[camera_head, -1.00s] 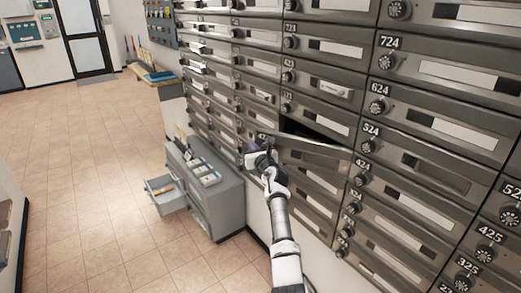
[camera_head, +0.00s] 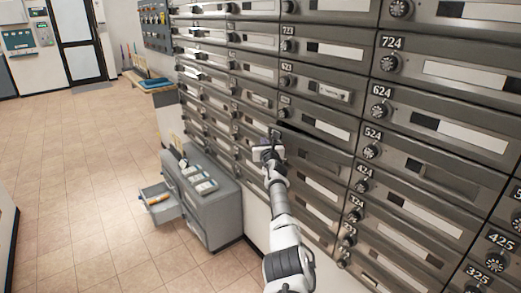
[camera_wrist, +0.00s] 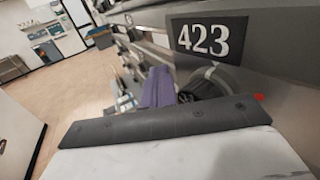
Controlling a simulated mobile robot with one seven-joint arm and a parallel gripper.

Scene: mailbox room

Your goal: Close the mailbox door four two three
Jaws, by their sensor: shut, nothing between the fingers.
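The mailbox door 423 (camera_head: 318,157) is in the middle of the head view, just right of my gripper. It now lies close to the cabinet face, with a thin dark strip along its top edge; I cannot tell if it is fully flush. In the wrist view, its number plate 423 (camera_wrist: 208,38) is large at upper right, and a dark round lock (camera_wrist: 205,84) is below it, partly hidden. My gripper (camera_head: 267,150) is shut and empty at the door's left end. Its purple fingers (camera_wrist: 157,88) show beside the lock; contact is unclear.
Rows of grey mailboxes fill the wall, with lock knobs standing out, such as at box 524 (camera_head: 371,151). A grey drawer cabinet (camera_head: 215,215) with an open drawer (camera_head: 157,203) stands low at left. The tiled floor (camera_head: 85,190) further left is clear.

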